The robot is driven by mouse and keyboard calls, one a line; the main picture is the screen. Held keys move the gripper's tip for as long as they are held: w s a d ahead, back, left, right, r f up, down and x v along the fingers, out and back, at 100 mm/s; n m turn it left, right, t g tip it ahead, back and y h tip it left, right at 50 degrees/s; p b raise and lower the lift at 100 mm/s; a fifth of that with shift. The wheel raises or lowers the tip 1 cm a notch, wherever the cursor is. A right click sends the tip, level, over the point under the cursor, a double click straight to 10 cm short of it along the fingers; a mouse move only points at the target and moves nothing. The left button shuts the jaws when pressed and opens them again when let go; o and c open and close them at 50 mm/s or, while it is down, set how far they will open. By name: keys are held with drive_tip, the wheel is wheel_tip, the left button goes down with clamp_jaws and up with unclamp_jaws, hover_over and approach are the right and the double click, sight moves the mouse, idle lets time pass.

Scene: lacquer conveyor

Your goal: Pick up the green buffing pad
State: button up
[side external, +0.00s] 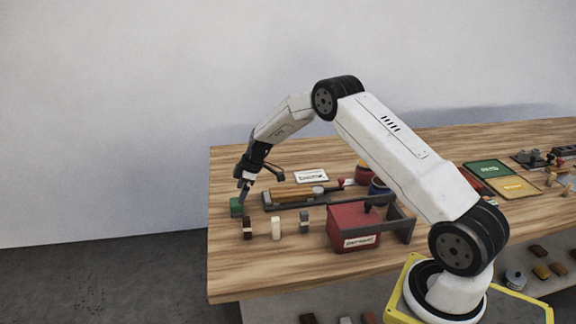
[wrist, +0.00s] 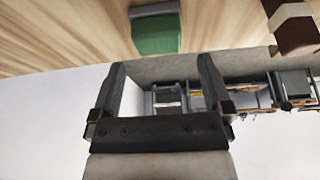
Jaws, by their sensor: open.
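The green buffing pad (side external: 236,207) stands near the left edge of the wooden table in the side external view. In the wrist view the pad (wrist: 156,34) is green with a grey top part and lies beyond my fingertips, roughly centred between them. My gripper (side external: 243,193) is just above and beside the pad in the side view, pointing down. In the wrist view my gripper (wrist: 160,72) has its two fingers wide apart with nothing between them. Whether a finger touches the pad I cannot tell.
A dark brown block with a pale band (side external: 247,228) stands close by; it also shows in the wrist view (wrist: 292,25). A cream block (side external: 276,228) and a grey one (side external: 304,220) stand to its right.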

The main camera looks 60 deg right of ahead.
sight(236, 201)
drive_tip(key=shift+w+a+f, duration=0.1)
drive_tip(key=shift+f, duration=0.05)
drive_tip(key=shift+x, duration=2.55)
drive_tip(key=c, duration=1)
drive_tip(key=shift+c, duration=0.2)
